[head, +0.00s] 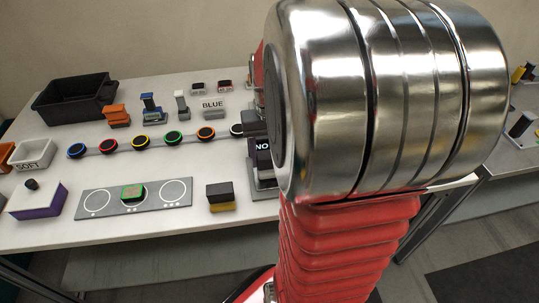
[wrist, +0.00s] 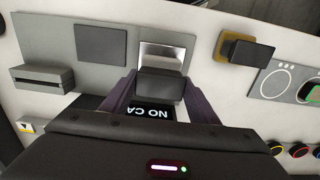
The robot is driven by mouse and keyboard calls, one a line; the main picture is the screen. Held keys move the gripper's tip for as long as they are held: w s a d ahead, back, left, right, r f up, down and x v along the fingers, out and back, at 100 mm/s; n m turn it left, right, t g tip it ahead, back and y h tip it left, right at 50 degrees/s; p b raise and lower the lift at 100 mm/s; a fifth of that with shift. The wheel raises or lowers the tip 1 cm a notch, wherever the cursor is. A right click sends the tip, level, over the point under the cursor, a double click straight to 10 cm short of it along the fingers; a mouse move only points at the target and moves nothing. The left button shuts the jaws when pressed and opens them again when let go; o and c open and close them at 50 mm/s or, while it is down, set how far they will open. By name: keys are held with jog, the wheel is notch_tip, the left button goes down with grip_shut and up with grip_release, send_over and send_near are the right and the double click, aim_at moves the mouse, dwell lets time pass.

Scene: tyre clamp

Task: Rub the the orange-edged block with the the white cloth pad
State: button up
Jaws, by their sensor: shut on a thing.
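My gripper (wrist: 160,92) is shut on a dark grip block (wrist: 160,85) in the wrist view. In the head view my arm hides most of the gripper and the pad. An orange-edged thing (head: 5,152) is cut off by the left edge of the head view and may be the orange-edged block. It is far left of my gripper.
Several ringed buttons (head: 141,142) cross the table. A black bin (head: 75,95) is at the back.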

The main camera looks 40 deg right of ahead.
jog(key=shift+s, duration=0.1)
jog(key=shift+s+d+f, duration=0.1)
jog(key=shift+s+d, duration=0.2)
jog(key=shift+d, duration=0.15)
jog(key=shift+w+a, duration=0.35)
jog(key=shift+a, duration=0.2)
jog(key=shift+w+a, duration=0.35)
jog(key=shift+a, duration=0.2)
jog(key=shift+d, duration=0.1)
jog(key=shift+s+d, duration=0.75)
jog(key=shift+d, duration=0.25)
